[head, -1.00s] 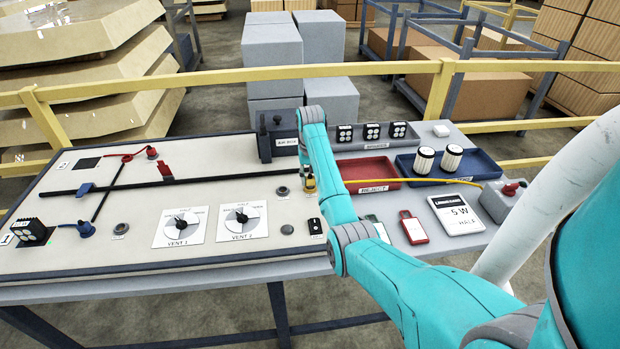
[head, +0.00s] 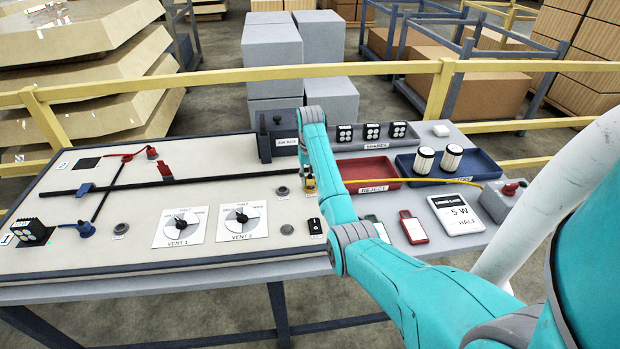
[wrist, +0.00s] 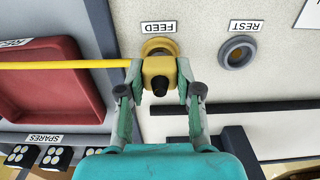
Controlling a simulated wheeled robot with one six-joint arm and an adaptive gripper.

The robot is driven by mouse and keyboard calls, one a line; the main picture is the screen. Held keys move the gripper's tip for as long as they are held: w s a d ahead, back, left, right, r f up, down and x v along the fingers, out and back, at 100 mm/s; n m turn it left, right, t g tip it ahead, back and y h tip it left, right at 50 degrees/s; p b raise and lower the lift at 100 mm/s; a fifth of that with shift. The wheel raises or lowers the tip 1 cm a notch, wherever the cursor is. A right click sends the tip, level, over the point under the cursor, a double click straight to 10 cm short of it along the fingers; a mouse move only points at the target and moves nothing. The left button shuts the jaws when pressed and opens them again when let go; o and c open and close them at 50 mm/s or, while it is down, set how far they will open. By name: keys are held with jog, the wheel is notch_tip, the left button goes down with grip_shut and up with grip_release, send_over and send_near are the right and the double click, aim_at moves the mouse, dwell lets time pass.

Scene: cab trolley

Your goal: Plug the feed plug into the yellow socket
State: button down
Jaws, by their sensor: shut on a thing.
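The feed plug (wrist: 160,70) is a yellow block with a dark round knob, and a yellow cable (wrist: 65,65) runs left from it. My gripper (wrist: 160,80) is shut on the plug, one finger on each side. The yellow socket (wrist: 152,44), a ring under the FEED label, shows just beyond the plug, which overlaps its near edge. I cannot tell whether the plug is in it. In the head view the plug (head: 309,184) is a small yellow shape beside my arm, which hides most of the gripper.
The grey REST socket (wrist: 238,52) is right of the FEED socket in the wrist view. A red REJECT tray (head: 371,172) and a blue tray (head: 480,165) lie to the right in the head view. The cable crosses above the red tray. Vent dials (head: 243,220) are on the left panel.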

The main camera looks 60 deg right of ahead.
jog(key=shift+f, duration=0.5)
jog(key=c, duration=0.7)
grip_release()
